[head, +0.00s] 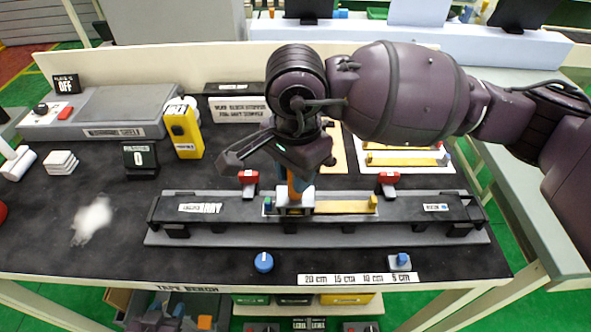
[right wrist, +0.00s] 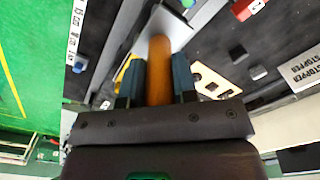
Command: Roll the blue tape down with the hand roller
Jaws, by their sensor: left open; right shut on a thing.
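My right gripper (head: 292,182) is shut on the orange-brown handle (head: 293,192) of the hand roller, over the middle of the long dark fixture (head: 228,222). In the right wrist view the handle (right wrist: 159,70) stands between the two fingers, with a pale metal part beyond it. The roller's lower end is at the left end of a yellow strip (head: 342,207), beside a small blue piece (head: 267,205). I cannot tell whether it touches the strip, or whether blue tape lies under it.
Two red clamps (head: 248,177) (head: 388,179) stand behind the fixture. A blue round piece (head: 263,262) and a length scale (head: 359,279) with a blue slider (head: 402,260) lie in front. A yellow dispenser (head: 183,128) stands back left, white fluff (head: 92,220) at left.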

